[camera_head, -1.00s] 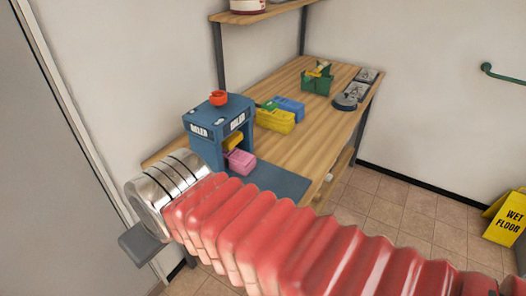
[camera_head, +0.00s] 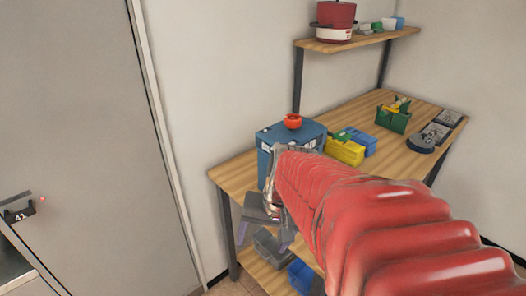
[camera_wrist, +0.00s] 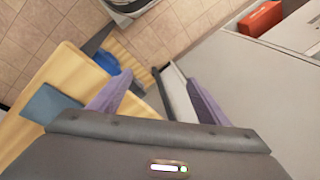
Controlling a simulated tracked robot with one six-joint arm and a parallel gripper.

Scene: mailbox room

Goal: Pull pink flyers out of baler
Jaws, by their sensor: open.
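The blue baler (camera_head: 283,133) stands on the wooden bench (camera_head: 238,172) with a red knob (camera_head: 292,121) on top. My red arm covers most of its front, and the pink flyers are hidden in both current views. My gripper (camera_head: 268,215) is in front of the bench's near edge, below the baler. In the wrist view my gripper (camera_wrist: 156,98) is open, with nothing between its two purple fingers.
Yellow (camera_head: 343,151) and blue (camera_head: 363,143) blocks lie beside the baler. A green caddy (camera_head: 393,120) stands farther back. Grey (camera_head: 272,247) and blue (camera_head: 300,275) bins sit on the lower shelf. An upper shelf (camera_head: 365,41) holds a red pot. A grey door (camera_head: 85,130) is at left.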

